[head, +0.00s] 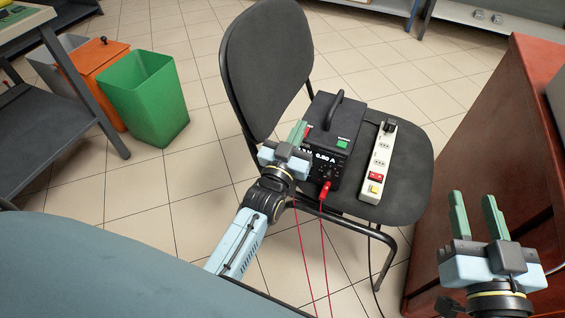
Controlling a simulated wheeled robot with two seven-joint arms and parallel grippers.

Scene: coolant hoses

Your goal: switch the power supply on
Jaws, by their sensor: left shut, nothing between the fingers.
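The power supply (350,112) is a black box with a carry handle on top, standing on the seat of a dark chair. Its front display is lit and part of it reads 0.50 A. A green part (343,143) shows on its front at the upper right, and a red plug (325,189) with red leads is at its lower front. My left gripper (301,127) is shut and empty at the left of the front, hiding part of it. I cannot tell whether its fingertips touch the box. My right gripper (474,199) is open and empty at the lower right, away from the chair.
A white power strip (381,158) with a red switch and a plugged-in black plug lies beside the supply on the chair (412,165). A red-brown cabinet (508,130) stands at the right. Green (146,100) and orange bins stand at the left. Open tiled floor lies between.

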